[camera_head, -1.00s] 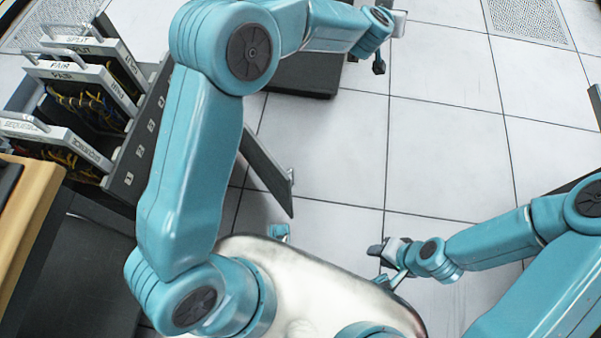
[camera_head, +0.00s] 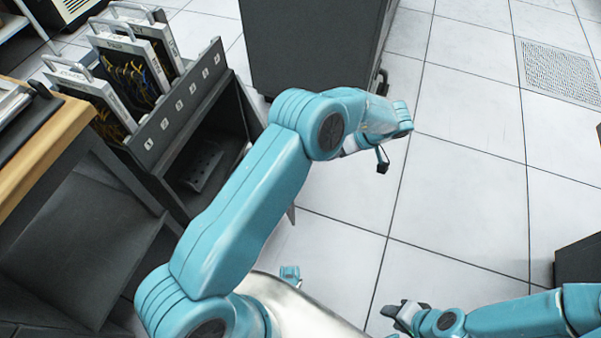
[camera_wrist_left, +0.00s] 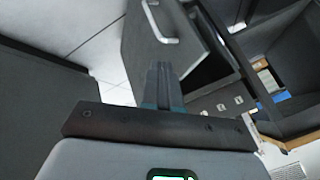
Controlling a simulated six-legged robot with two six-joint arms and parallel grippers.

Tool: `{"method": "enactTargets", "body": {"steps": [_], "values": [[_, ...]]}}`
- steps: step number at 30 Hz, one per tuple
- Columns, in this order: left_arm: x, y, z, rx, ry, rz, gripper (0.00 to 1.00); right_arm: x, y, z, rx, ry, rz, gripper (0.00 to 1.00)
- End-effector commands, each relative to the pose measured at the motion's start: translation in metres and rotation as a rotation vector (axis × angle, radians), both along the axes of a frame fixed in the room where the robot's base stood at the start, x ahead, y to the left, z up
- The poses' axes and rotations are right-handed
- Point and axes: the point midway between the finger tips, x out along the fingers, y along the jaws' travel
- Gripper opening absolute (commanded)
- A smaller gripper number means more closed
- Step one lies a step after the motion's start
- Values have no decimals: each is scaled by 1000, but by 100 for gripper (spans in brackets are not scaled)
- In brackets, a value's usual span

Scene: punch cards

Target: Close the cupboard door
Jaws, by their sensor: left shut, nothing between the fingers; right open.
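The cupboard (camera_head: 178,115), a dark unit with a numbered front strip, stands at the left with its dark inside showing. Its door stands open; in the head view only a sliver (camera_head: 291,214) shows behind my left arm. In the left wrist view the dark door (camera_wrist_left: 145,50) with a pale bar handle (camera_wrist_left: 168,38) is at the top middle. My left gripper (camera_wrist_left: 161,72) is shut and empty, its fingertips in front of the door's lower part; contact cannot be told. My right gripper (camera_head: 395,310) is open and empty above the floor at the bottom, away from the cupboard.
Framed panels with wires (camera_head: 130,75) stand in the cupboard's top. A wood-edged desk (camera_head: 45,150) is at the left. A large dark cabinet (camera_head: 310,45) stands beyond my left arm.

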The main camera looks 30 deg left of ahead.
Motion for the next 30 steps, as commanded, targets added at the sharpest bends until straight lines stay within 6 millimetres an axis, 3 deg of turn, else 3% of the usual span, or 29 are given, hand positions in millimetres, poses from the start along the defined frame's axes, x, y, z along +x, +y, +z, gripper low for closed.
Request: {"method": "enactTargets", "body": {"steps": [14,21,30], "values": [[-20,58,-78,-1,0,4,0,0,0,-35,0,0,0,40],[-47,72,-76,0,-3,3,0,0,0,-43,0,-2,-2,40],[-56,74,-74,1,-4,2,0,1,-1,-44,-1,-2,-5,40]]}}
